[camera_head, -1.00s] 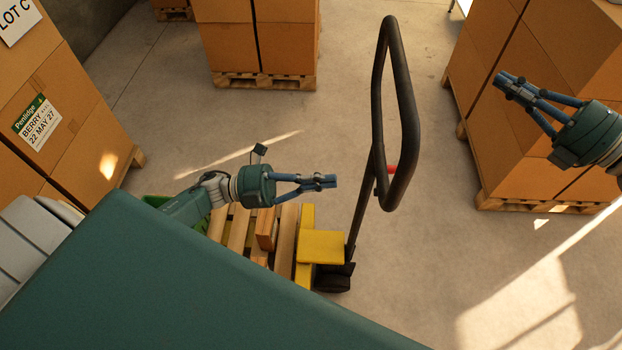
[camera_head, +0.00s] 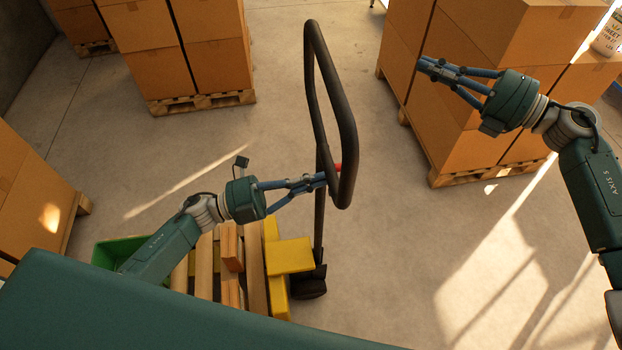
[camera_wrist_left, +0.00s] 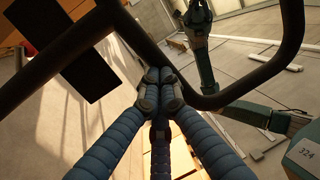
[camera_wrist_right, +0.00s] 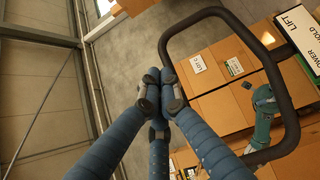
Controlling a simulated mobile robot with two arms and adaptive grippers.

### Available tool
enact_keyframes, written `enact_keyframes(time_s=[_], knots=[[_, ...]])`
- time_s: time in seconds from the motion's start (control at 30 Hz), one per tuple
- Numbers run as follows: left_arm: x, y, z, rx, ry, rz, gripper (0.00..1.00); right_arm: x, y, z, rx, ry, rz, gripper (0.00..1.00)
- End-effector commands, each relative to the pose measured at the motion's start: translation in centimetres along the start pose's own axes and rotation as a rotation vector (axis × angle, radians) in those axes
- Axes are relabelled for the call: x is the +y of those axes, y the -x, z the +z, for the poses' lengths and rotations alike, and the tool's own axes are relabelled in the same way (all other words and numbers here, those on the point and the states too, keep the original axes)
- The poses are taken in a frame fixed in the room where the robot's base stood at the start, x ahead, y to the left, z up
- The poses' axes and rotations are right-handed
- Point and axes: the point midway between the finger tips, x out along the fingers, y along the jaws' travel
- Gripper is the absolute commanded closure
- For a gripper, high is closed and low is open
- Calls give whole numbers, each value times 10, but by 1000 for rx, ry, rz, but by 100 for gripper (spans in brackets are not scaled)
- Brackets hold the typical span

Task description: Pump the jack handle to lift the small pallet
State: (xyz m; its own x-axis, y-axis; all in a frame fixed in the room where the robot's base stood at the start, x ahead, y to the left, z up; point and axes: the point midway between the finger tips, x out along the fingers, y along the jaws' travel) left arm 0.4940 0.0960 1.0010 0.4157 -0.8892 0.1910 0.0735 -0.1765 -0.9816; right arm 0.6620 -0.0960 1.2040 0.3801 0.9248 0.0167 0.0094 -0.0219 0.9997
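The jack handle (camera_head: 348,125) is a tall black loop on a post, standing nearly upright above the yellow jack body (camera_head: 290,256). The small wooden pallet (camera_head: 204,265) lies left of the jack, partly hidden by my left arm and a dark green surface. My left gripper (camera_head: 322,180) has its fingertips together at the lower left of the loop. In the left wrist view the handle bar (camera_wrist_left: 185,85) passes right by the fingertips; contact is unclear. My right gripper (camera_head: 425,66) is shut and empty, right of the handle and apart from it.
A green crate (camera_head: 115,250) sits by the pallet. Stacks of cartons on pallets stand at the back (camera_head: 205,60), at the left (camera_head: 35,195) and at the right (camera_head: 460,125). The floor (camera_head: 400,240) right of the jack is clear. A red part (camera_head: 338,168) shows at the handle.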

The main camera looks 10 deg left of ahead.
Motion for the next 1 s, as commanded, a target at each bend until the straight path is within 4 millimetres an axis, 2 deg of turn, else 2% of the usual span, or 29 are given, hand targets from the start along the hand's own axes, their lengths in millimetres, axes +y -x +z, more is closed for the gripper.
enact_keyframes(time_s=[0.23,0.5,0.77,1.0], knots=[[5,-38,-2,2,0,-3,100,0,0,0,0,0,0,100],[6,-40,-2,1,-1,-2,100,0,0,0,0,0,0,100],[5,-40,-2,1,-1,-3,100,0,0,0,0,0,0,50],[5,-40,-2,1,-1,-3,100,0,0,0,0,0,0,50]])
